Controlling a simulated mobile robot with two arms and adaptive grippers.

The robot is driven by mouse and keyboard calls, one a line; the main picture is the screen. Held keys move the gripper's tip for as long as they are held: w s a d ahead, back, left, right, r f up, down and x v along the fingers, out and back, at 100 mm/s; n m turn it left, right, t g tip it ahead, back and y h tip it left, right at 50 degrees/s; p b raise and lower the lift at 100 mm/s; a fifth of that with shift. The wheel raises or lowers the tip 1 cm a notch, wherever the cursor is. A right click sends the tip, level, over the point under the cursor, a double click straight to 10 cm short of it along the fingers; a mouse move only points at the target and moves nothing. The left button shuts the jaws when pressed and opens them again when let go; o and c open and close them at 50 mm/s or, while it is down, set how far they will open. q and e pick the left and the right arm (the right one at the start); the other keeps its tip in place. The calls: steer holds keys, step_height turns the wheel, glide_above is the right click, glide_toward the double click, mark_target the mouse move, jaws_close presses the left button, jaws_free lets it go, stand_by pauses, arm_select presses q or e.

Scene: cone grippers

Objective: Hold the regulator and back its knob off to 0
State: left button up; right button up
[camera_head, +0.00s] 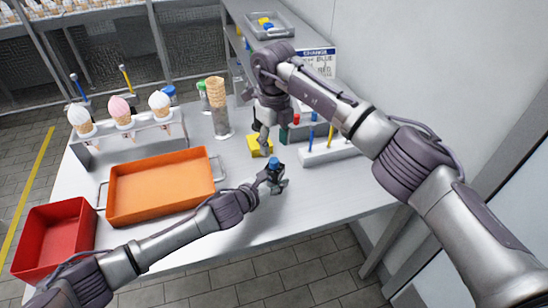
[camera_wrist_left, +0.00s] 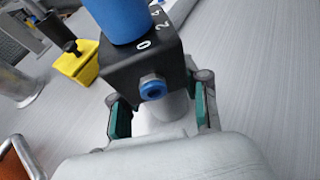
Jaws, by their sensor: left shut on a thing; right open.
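The regulator is a black block (camera_wrist_left: 150,72) with a blue knob (camera_wrist_left: 118,18) on top, seen close up in the left wrist view. Its scale shows 0, 2 and 4, and a blue-ringed port faces the camera. In the head view its blue knob (camera_head: 274,162) shows above my left gripper (camera_head: 272,181). My left gripper is shut on the regulator; its green-padded fingers (camera_wrist_left: 162,112) are on either side of it. My right gripper (camera_head: 263,143) is open and hangs up and left of the knob in the head view, apart from it. A pointer mark on the knob cannot be made out.
A yellow block (camera_head: 256,147) with a black knob stands just behind, by my right gripper. An orange tray (camera_head: 160,187) and red bin (camera_head: 52,240) lie left. Behind are a cone rack (camera_head: 120,130) and a cone stack (camera_head: 218,108). A pegged rack (camera_head: 325,152) stands right. The front right table is clear.

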mark_target(274, 160)
step_height(274, 160, down, 6)
steer(key=shift+r, duration=0.1)
jaws_close()
stand_by(0.5)
